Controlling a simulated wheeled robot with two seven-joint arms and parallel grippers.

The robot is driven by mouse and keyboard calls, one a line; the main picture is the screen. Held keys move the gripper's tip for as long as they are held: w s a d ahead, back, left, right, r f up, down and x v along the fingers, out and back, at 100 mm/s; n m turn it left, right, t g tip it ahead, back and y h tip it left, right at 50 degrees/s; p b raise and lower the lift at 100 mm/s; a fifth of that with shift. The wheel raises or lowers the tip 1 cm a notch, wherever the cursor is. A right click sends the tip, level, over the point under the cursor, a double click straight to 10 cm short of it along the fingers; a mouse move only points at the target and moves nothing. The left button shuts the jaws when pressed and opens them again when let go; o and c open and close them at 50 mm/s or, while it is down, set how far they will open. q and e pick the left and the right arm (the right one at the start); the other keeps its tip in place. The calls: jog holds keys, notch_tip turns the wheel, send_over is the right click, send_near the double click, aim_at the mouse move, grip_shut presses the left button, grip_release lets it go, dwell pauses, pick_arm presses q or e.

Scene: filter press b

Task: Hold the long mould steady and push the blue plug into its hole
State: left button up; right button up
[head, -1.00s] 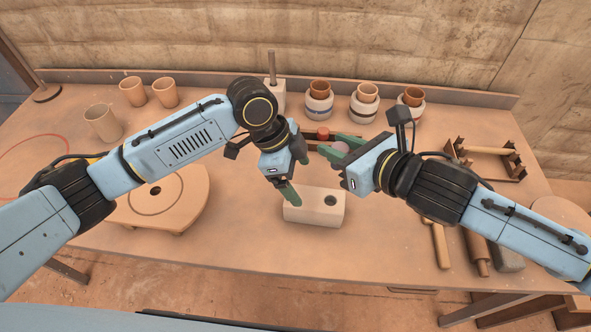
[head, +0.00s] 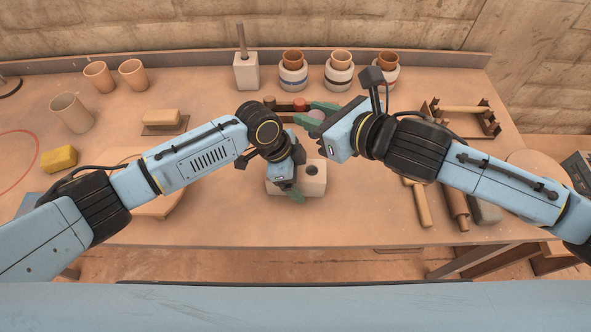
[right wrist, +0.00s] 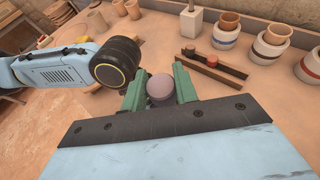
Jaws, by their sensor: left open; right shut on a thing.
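The long mould (head: 313,186) is a pale block near the table's front, with a dark round hole in its top towards the right end. My left gripper (head: 296,196) is open and points down at the mould, hiding part of its left half. I cannot tell whether it touches. My right gripper (head: 318,114) is shut on a round-topped plug (right wrist: 159,87), held between its green fingers behind the mould. The plug looks greyish purple rather than clearly blue; its lower part is hidden.
A dark rack (head: 285,108) with a red plug (head: 300,103) stands behind the mould. Banded jars (head: 339,77) and a block with a post (head: 246,72) stand at the back. A mallet (head: 422,203) and a roller (head: 457,207) lie right. The table in front of the mould is clear.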

pick_arm(q)
jog(key=c, duration=1.4)
jog(key=shift+c, duration=0.2)
jog(key=o, duration=1.4)
jog(key=shift+o, duration=0.2)
jog(key=shift+r, duration=0.1)
